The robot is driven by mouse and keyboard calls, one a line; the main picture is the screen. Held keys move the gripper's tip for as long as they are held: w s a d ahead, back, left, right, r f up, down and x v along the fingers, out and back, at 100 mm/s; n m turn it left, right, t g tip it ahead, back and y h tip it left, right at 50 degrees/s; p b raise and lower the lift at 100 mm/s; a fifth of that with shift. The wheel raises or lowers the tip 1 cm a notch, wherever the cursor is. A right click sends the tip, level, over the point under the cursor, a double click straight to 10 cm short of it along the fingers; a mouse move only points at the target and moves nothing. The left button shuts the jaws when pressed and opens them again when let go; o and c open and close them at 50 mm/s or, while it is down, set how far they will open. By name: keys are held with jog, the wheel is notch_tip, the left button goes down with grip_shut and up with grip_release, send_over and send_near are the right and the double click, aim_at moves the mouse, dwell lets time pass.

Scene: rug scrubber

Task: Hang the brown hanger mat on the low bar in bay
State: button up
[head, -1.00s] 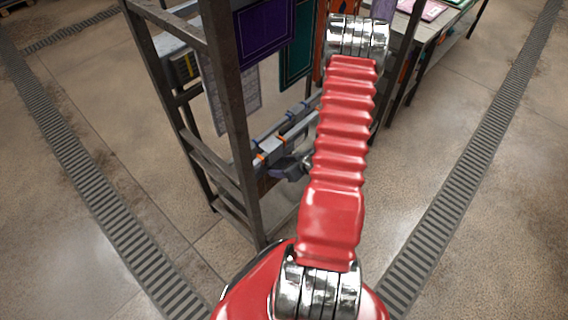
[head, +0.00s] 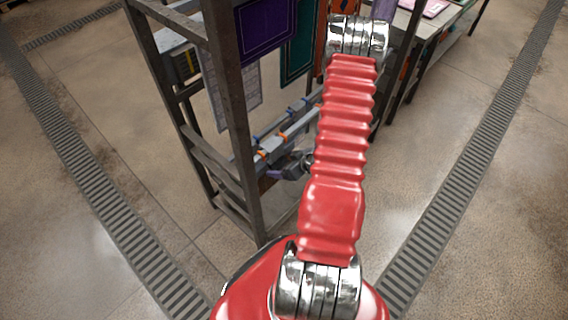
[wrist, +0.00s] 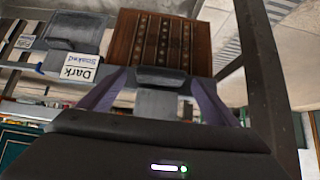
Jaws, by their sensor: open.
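The brown mat (wrist: 142,41), with darker patterned stripes, fills the top middle of the wrist view. A grey hanger piece (wrist: 158,102) lies in front of it. My gripper (wrist: 160,95) is open, with one purple-grey finger on each side of that piece. In the head view my gripper (head: 292,168) is at the low grey bar (head: 273,146) inside the rack, partly behind my arm. The bar carries blue and orange markers. I cannot make out the brown mat clearly there, nor tell whether its hanger rests on the bar.
A grey mat (wrist: 75,31) labelled "Dark Smoked" (wrist: 82,72) is left of the brown one. Dark rack posts (head: 232,110) stand close to my arm. Purple (head: 265,30) and teal (head: 298,50) mats hang higher. A table (head: 425,25) is at the upper right.

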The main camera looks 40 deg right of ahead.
jog(key=shift+s, duration=0.1)
jog(key=v, duration=1.3)
jog(key=shift+s+r, duration=0.2)
dwell(0.6)
